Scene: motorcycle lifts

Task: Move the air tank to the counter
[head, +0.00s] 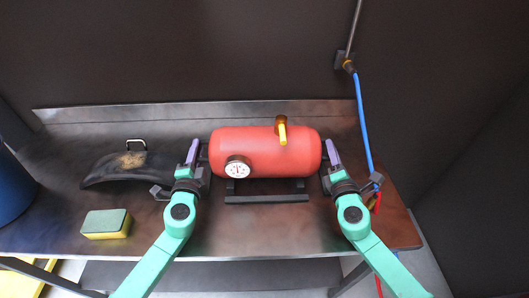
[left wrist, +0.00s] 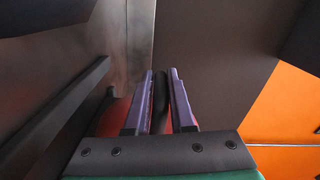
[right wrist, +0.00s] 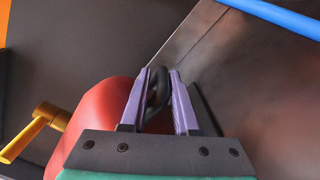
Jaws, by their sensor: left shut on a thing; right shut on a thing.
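The red air tank (head: 265,150) has a white gauge on its front, a yellow valve on top and a black base. It is over the dark metal counter (head: 270,228); I cannot tell whether its base touches the surface. My left gripper (head: 193,152) is shut on a black handle at the tank's left end, and the handle shows between the purple fingers in the left wrist view (left wrist: 160,90). My right gripper (head: 333,152) is shut on the black handle at the right end, which also shows in the right wrist view (right wrist: 157,88).
A curved black fender (head: 105,170) and a green and yellow sponge (head: 106,224) lie on the counter to the left. A blue hose (head: 362,110) hangs from the wall at the right. A blue cylinder (head: 12,190) stands at the far left. The counter's front middle is clear.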

